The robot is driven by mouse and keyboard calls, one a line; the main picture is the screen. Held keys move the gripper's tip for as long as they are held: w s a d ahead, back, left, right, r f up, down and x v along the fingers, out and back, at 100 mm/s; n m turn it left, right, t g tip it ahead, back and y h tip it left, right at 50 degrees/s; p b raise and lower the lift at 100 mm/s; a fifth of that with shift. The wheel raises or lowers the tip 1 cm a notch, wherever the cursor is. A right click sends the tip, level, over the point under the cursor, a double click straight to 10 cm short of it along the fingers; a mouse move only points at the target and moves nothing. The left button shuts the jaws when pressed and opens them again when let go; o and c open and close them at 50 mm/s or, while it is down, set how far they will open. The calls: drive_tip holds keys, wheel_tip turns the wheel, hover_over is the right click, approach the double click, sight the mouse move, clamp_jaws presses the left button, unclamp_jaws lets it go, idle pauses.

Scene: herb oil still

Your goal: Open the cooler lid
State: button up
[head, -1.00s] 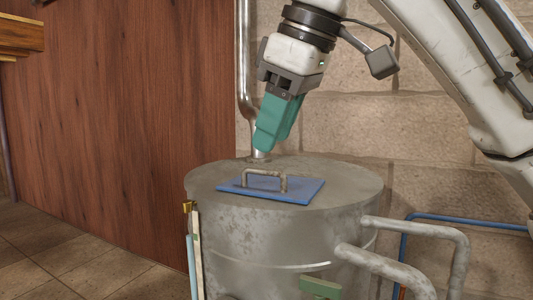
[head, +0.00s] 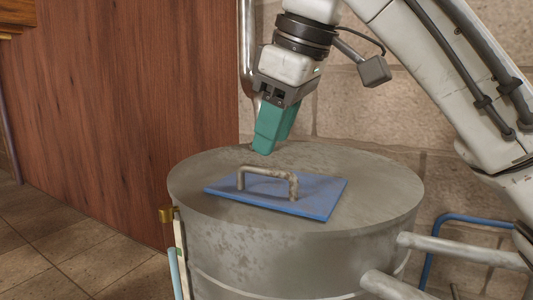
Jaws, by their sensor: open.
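The cooler is a grey metal drum (head: 375,200) with a flat round top. Its lid is a blue rectangular plate (head: 319,199) on that top, lying flat and closed. A worn metal bar handle (head: 266,171) stands up from the lid. My gripper (head: 264,150) has teal fingers pointing down. It is open and empty, and in the picture its tips are just above the handle's left half, apart from it. The gap between the fingers is hard to see from this side.
Metal pipes (head: 462,250) stick out of the drum's right side, with a blue pipe (head: 430,265) behind. A vertical shiny pipe (head: 248,45) rises behind my gripper. A stone wall (head: 400,110) is behind, and a wooden panel (head: 110,110) stands left. The tiled floor (head: 70,240) at lower left is clear.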

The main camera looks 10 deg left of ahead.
sight(262, 167)
drive_tip(key=shift+x, duration=2.35)
drive_tip(key=shift+s, duration=0.1)
clamp_jaws()
